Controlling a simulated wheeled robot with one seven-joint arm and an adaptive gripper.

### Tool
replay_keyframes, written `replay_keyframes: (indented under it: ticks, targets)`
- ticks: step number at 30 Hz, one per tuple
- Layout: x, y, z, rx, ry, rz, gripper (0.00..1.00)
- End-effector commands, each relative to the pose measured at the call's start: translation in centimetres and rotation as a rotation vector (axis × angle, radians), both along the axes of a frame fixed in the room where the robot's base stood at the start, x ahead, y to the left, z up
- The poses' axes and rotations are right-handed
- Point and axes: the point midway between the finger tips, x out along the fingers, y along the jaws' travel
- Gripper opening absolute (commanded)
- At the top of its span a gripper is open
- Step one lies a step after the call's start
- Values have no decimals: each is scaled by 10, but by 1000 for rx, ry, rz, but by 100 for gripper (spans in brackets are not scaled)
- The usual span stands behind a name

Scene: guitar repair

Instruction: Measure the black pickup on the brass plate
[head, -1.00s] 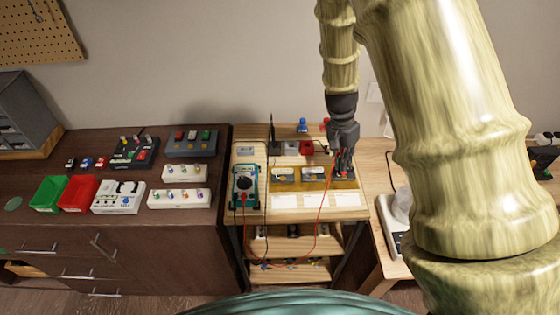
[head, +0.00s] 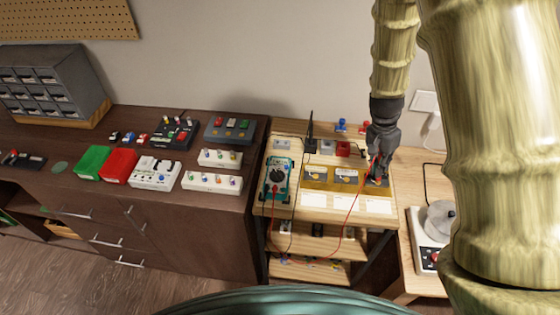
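The brass plate (head: 330,188) lies on the small wooden stand. Two dark pickups with pale tops, a left one (head: 315,172) and a middle one (head: 346,176), show on it. I cannot tell which pickup is the black one. My gripper (head: 376,176) points down over the plate's right end and hides what is under it. A teal multimeter (head: 277,179) stands left of the plate. Its red lead (head: 352,208) loops below the stand's top and rises to my gripper, where red shows by the fingers. The fingers are too small to read, and contact is unclear.
White cards (head: 343,203) lie in front of the plate. Small grey and red boxes (head: 342,148) stand behind it. A dark cabinet (head: 225,205) with bins and pedals adjoins on the left. A white device (head: 430,235) stands on the right bench.

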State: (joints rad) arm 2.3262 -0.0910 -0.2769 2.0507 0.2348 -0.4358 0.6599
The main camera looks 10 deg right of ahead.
Motion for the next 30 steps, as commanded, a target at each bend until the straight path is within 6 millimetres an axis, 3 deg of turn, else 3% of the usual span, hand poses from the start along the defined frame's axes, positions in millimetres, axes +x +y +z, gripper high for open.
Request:
replay_keyframes:
  ticks: [24,30]
  targets:
    - [0,0,56,-1,-1,0,0]
    - [0,0,59,-1,-1,0,0]
